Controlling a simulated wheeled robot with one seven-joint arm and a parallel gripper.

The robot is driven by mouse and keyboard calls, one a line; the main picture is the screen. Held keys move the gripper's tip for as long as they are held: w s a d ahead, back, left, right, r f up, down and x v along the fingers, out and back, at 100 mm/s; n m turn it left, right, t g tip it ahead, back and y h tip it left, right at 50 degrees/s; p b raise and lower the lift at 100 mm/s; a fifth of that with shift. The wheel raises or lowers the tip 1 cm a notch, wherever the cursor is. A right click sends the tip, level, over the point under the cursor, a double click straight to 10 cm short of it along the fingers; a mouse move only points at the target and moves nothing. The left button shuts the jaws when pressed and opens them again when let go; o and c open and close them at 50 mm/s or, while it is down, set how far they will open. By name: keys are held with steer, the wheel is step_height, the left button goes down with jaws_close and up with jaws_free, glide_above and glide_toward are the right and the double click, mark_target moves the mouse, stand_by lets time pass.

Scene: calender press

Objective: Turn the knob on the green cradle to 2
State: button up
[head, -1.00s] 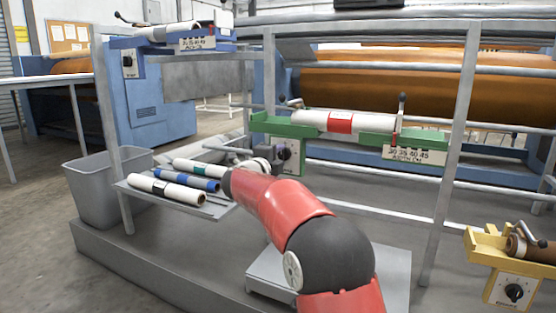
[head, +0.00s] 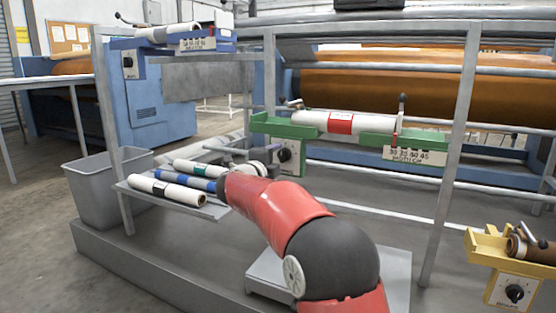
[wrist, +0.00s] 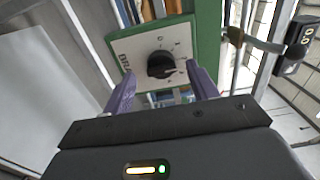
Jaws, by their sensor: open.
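The green cradle (head: 285,128) holds a white roll with a red band (head: 340,123). A pale dial plate with a black knob (head: 284,155) hangs below its left end. My gripper (head: 269,160) is open in front of the plate, slightly low and left of the knob in the head view. In the wrist view the open purple fingers (wrist: 161,80) flank the knob, apart from it.
A shelf (head: 205,211) with several rolls lies left of my arm, beside a grey bin (head: 95,190). A grey upright post (head: 456,150) stands to the right. A blue cradle (head: 190,47) and a yellow cradle (head: 490,247) have their own dials.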

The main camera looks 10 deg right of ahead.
steer(key=v, duration=0.5)
steer(key=shift+s+a, duration=0.2)
steer(key=shift+s, duration=0.15)
steer(key=s+a+r+n+t+y+p, duration=0.2)
steer(key=s+r+n+t+y+p, duration=0.3)
steer(key=r+n+y, duration=0.4)
steer(key=s+a+n+g+y+p, duration=0.15)
steer(key=s+n+g+y, duration=0.25)
steer(key=s+n, duration=0.45)
steer(key=s+d+f+n+g+p, duration=0.1)
steer(key=s+d+f+n+g, duration=0.1)
steer(key=s+f, duration=0.3)
steer(key=s+d+f+n+g+h+p, duration=0.1)
steer(key=s+d+f+n+g+p, duration=0.1)
steer(key=s, duration=1.2)
steer(key=s+d+f+n+g+h+p, duration=0.1)
steer(key=s+d+f+n+g+p, duration=0.1)
steer(key=s+f+g, duration=0.4)
steer(key=s+d+f+n, duration=0.1)
steer(key=s+d, duration=0.1)
steer(key=s, duration=0.2)
steer(key=shift+d+f+n, duration=0.35)
steer(key=shift+s, duration=0.1)
